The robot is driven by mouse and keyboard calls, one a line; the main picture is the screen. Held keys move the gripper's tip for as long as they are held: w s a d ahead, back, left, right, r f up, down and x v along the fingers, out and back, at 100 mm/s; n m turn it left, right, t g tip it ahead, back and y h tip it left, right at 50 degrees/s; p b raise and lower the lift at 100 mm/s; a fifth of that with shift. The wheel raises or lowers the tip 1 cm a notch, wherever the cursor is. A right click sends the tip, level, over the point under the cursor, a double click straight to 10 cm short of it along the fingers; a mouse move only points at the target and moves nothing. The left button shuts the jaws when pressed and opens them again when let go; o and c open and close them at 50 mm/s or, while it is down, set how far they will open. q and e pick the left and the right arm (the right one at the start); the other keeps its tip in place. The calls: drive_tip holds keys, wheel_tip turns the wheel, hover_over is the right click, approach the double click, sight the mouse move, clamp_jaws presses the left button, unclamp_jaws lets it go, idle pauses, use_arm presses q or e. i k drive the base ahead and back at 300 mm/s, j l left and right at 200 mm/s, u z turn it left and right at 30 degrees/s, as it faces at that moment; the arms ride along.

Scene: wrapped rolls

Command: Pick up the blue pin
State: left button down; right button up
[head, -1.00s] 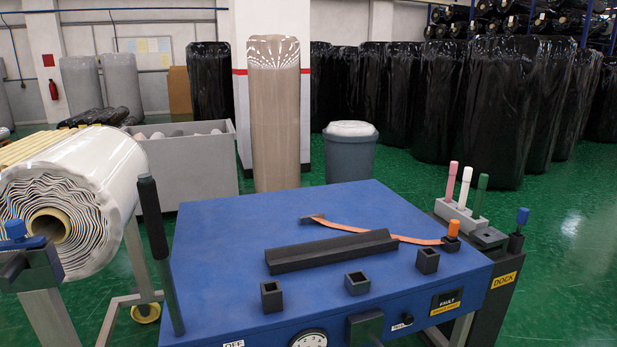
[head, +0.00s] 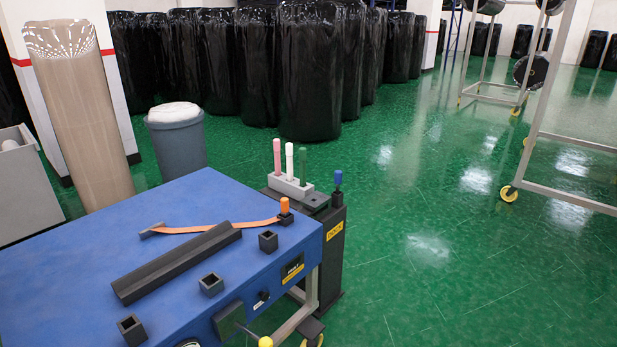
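The blue pin (head: 338,181) stands upright in a small dark holder on top of the black dock post (head: 328,245), at the right side of the blue table. Its blue head shows and its lower end is hidden in the holder. Pink (head: 277,157), white (head: 289,160) and green (head: 303,164) pins stand in a light grey block (head: 291,187) just left of it. Neither of my grippers shows in the head view.
The blue table (head: 100,220) carries a dark angled bar (head: 178,262), several black square sockets, and an orange strap (head: 225,226) ending at an orange pin (head: 284,206). A wheeled frame (head: 550,140) stands at right. Green floor (head: 440,270) right of the dock is clear.

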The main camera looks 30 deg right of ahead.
sight(338, 174)
drive_tip(key=l+z, duration=0.1)
drive_tip(key=l, duration=1)
drive_tip(key=i+l+z, duration=0.1)
drive_tip(key=l, duration=1.05)
